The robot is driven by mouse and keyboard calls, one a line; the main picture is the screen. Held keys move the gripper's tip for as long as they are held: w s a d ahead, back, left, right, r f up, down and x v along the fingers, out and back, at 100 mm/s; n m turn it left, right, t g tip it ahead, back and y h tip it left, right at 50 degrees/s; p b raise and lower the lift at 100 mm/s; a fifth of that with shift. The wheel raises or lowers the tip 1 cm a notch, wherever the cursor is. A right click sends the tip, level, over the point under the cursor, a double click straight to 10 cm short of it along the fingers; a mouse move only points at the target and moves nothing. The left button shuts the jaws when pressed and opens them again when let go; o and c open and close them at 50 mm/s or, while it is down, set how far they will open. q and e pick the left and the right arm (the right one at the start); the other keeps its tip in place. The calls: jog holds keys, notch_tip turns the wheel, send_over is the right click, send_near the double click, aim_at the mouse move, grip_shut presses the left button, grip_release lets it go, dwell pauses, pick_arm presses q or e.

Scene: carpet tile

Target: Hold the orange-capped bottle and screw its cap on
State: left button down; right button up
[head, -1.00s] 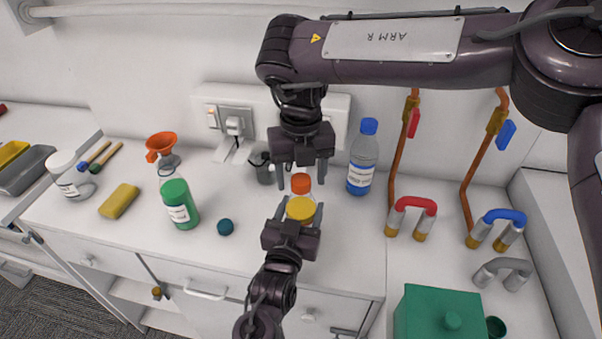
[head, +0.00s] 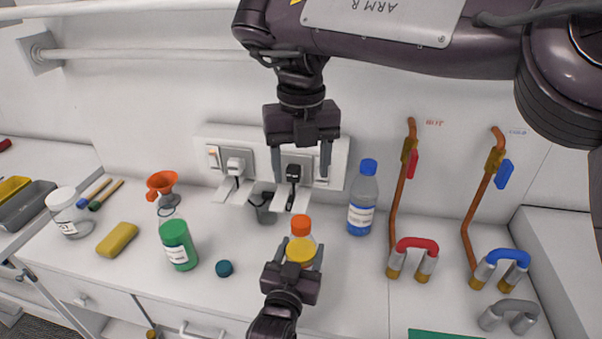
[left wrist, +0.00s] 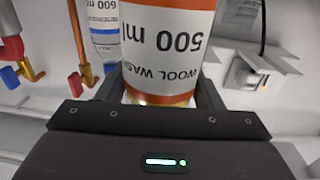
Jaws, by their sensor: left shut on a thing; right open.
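Whether the cap is screwed tight I cannot tell. A yellow round top (head: 300,250) shows just in front of it, between my left gripper's fingers; its join to the bottle is unclear. My left gripper (head: 300,262) is shut on the bottle. The left wrist view shows the bottle's white label with orange bands (left wrist: 168,45) close between the fingers, its print upside down. My right gripper (head: 301,170) is open and empty, above and behind the cap, apart from it.
A blue-capped bottle (head: 363,195) stands close on the right. Wall sockets (head: 238,164) are behind.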

pick_arm(q)
jog(key=shift+c, duration=1.5)
grip_release()
jog(key=shift+s, duration=0.1)
jog(key=b+v, duration=0.2)
jog(key=v, duration=0.5)
jog(key=shift+s, duration=0.25)
jog(key=shift+a, duration=0.1)
